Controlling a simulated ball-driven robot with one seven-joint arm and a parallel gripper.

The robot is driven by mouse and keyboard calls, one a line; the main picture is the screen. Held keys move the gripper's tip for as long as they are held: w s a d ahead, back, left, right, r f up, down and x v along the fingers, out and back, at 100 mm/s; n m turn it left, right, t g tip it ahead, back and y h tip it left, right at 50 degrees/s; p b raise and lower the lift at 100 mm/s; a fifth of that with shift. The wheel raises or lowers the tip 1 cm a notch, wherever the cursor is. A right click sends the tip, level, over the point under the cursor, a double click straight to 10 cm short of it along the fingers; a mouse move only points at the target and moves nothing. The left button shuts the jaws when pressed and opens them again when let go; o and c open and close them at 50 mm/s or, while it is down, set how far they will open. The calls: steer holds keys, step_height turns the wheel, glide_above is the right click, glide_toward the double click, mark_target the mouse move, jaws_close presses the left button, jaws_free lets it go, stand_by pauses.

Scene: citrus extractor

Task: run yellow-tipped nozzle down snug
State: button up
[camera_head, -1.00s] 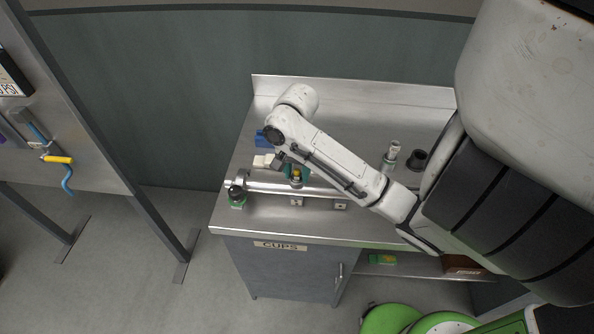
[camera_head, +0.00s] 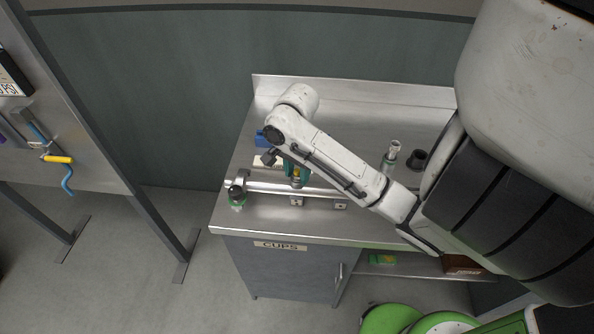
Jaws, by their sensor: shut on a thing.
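The yellow-tipped nozzle (camera_head: 296,178) shows as a small yellowish spot on the metal pipe (camera_head: 264,187) that runs along the front of the steel bench. My gripper (camera_head: 297,173), with teal parts at its end, points down over the pipe and is shut on the nozzle. My forearm and wrist hide most of the nozzle from above. The nozzle's seat and thread are too small to make out, so I cannot tell how snug it sits.
A black knob with a green base (camera_head: 237,195) is at the pipe's left end. A pale fitting (camera_head: 391,155) and a black cup (camera_head: 417,159) stand right of my forearm. The bench front right of the brackets is clear.

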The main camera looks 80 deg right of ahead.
steer(key=shift+m, duration=0.9)
steer(key=o, duration=0.4)
steer(key=shift+n, duration=0.9)
steer(key=shift+n, duration=0.8)
